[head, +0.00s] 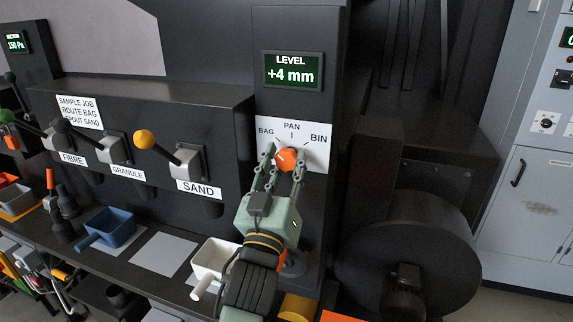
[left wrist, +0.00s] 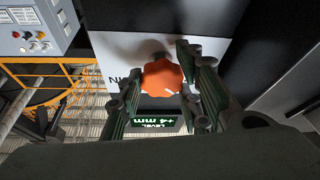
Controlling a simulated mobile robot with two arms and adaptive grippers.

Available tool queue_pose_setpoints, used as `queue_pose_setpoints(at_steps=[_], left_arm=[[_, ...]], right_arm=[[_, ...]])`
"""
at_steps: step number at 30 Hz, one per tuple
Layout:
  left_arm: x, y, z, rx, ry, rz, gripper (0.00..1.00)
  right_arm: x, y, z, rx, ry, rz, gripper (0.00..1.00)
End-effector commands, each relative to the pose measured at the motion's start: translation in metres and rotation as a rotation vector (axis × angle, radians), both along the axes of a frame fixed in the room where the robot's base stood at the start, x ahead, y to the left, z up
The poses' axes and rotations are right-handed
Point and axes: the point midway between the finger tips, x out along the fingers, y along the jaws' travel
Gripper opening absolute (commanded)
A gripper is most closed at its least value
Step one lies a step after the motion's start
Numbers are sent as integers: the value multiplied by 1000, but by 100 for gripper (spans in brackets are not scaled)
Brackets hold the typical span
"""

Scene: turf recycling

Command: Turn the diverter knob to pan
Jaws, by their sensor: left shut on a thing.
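The orange diverter knob (head: 287,159) sits on a white plate (head: 318,158) marked BAG, PAN and BIN on a dark column. My left gripper (head: 284,163) has a finger on each side of the knob and is shut on it. In the left wrist view the plate appears upside down, with the knob (left wrist: 162,78) between the fingers (left wrist: 160,88). A white mark on the knob points to lower right there, which is the BAG side of the plate. My right gripper is not in view.
The level display (head: 290,70) above the plate reads +4 mm. Left of the column are the SAND lever (head: 146,140) with a yellow ball, other levers, a white scoop (head: 212,258) and a blue scoop (head: 110,229). A dark round drum (head: 420,250) stands at right.

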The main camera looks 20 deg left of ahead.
Motion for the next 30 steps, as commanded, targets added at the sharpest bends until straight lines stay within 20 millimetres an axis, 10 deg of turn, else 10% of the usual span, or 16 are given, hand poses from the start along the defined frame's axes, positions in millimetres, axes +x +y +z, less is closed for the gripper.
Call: queue_pose_setpoints(at_steps=[30], left_arm=[[0, 2, 1, 480, -15, -4, 6]], right_arm=[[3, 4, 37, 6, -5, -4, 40]])
